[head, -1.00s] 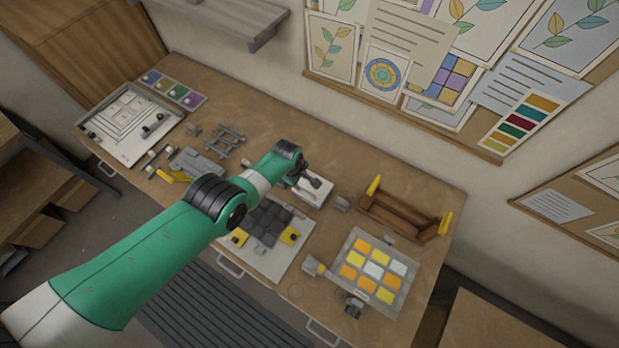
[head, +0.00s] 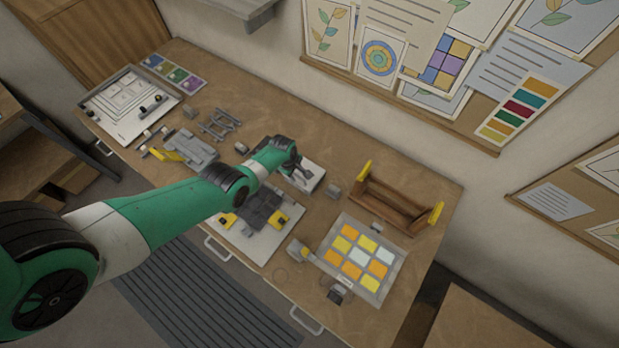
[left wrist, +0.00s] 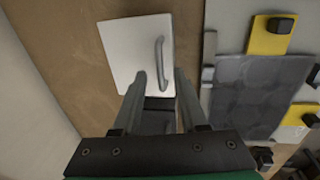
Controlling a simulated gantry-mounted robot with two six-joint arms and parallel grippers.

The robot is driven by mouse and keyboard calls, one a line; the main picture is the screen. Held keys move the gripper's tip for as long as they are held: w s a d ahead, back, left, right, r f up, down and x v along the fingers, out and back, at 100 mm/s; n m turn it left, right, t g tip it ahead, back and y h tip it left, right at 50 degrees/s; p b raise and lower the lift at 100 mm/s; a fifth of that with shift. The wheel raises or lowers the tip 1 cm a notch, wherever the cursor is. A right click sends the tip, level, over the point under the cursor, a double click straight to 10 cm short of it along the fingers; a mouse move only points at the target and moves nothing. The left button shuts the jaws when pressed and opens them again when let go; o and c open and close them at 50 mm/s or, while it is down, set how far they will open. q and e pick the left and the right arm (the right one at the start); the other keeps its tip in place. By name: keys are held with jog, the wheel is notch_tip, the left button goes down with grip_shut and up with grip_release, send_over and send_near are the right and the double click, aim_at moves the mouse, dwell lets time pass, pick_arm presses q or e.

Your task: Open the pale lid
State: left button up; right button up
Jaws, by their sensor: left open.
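The pale lid (left wrist: 127,48) is a white square plate with a grey bar handle (left wrist: 160,62) near its right edge, seen from above in the left wrist view. In the head view the lid (head: 313,174) shows partly behind my left gripper (head: 301,174). My left gripper also shows in the left wrist view (left wrist: 160,78), with its two fingers apart and empty. The fingertips point toward the handle's lower end, one on each side of it in the picture. I cannot tell how high they are above it. My right gripper is not in view.
A dark tile panel with yellow clips (left wrist: 270,38) lies just right of the lid in the wrist view. In the head view, a wooden rack (head: 395,203) and a panel of coloured tiles (head: 345,280) stand to the right, and a grey tray (head: 125,128) to the left.

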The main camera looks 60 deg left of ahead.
pick_arm(q)
jog(key=shift+a+f, duration=0.1)
jog(key=shift+f, duration=0.35)
grip_shut()
dwell(1.1)
